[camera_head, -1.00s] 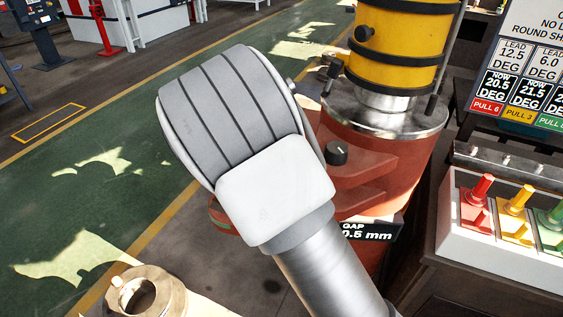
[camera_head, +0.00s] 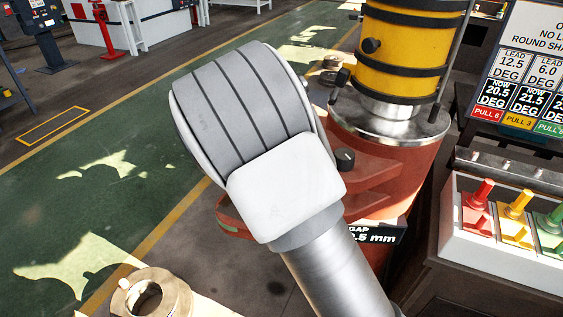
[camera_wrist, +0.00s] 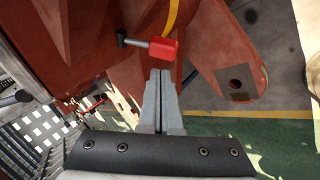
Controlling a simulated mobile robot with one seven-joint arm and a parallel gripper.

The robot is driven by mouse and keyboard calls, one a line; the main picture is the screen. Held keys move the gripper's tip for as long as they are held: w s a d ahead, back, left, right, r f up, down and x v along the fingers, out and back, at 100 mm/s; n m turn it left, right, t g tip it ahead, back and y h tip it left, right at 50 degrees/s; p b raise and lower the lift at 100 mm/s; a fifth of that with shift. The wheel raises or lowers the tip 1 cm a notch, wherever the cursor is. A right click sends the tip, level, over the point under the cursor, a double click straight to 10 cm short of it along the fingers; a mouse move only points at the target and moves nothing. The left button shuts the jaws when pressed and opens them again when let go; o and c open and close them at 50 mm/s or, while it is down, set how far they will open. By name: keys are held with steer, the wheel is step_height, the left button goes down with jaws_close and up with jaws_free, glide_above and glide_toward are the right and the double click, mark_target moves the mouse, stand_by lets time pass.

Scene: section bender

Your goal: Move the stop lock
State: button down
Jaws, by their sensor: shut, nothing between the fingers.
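In the wrist view a small lever with a red block end (camera_wrist: 163,48), a grey rod and a dark knob stands out against the red-brown machine body (camera_wrist: 85,30). It may be the stop lock; no label shows there. My gripper (camera_wrist: 160,76) is shut and empty, its two fingers side by side. The fingertips appear just below the red block in the picture; I cannot tell whether they touch it. In the head view my arm's pale wrist hides the gripper and this lever. A black knob (camera_head: 345,159) shows on the machine beside my arm.
A yellow cylinder (camera_head: 402,50) with black bands stands above the red machine. A gap label (camera_head: 376,235) sits below. Coloured levers (camera_head: 515,205) and a sign panel (camera_head: 520,75) are at the right. Green floor (camera_head: 70,210) lies open at the left.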

steer(key=v, duration=1)
steer(key=shift+s+a+f, duration=0.15)
steer(key=shift+a+f, duration=0.05)
steer(key=shift+f, duration=0.1)
steer(key=shift+d, duration=0.1)
steer(key=s+d+r+m+g+y+p, duration=0.1)
steer(key=s+d+r, duration=0.2)
steer(key=d, duration=0.3)
steer(key=s+d+r+m+g+y, duration=0.1)
steer(key=s+d+r+y, duration=0.15)
steer(key=s+d, duration=0.2)
steer(key=s+d+r+m+p, duration=0.1)
steer(key=s+d+r+m, duration=0.1)
steer(key=s+d+r, duration=0.3)
steer(key=s+d+m+t+y, duration=0.1)
steer(key=s+d, duration=0.3)
steer(key=s, duration=0.3)
steer(key=s+d+r+m+p, duration=0.1)
steer(key=s+d, duration=0.3)
steer(key=s, duration=0.3)
steer(key=shift+r+t+y, duration=0.3)
steer(key=shift+t+y, duration=0.05)
steer(key=shift+t, duration=0.05)
